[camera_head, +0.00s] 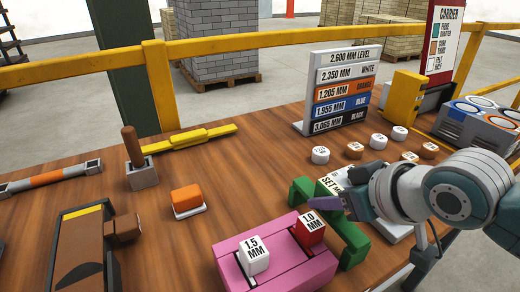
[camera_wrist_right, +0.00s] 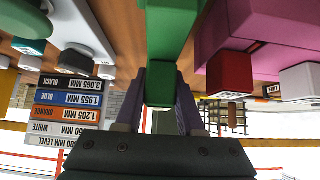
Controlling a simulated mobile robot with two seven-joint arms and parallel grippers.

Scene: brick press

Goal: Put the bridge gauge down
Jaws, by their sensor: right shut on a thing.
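The green bridge gauge (camera_head: 346,234) is at the right side of the pink block (camera_head: 283,262) in the head view. My right gripper (camera_head: 326,203) comes in from the right, its purple fingers shut on the gauge. In the right wrist view the gauge (camera_wrist_right: 168,50) runs between both fingers of the gripper (camera_wrist_right: 161,105). Whether its feet touch the table or it hangs just above cannot be told. On the pink block are a white 1.5 MM block (camera_head: 254,256) and a red 1.0 MM block (camera_head: 309,229). My left gripper is not in view.
A white SET card (camera_head: 335,183) lies partly behind the gauge and my arm. Several white and brown round pieces (camera_head: 320,155) stand beyond it, before the stacked label rack (camera_head: 343,90). An orange block (camera_head: 186,198) sits left of the pink block, with bare wooden table (camera_head: 235,190) between.

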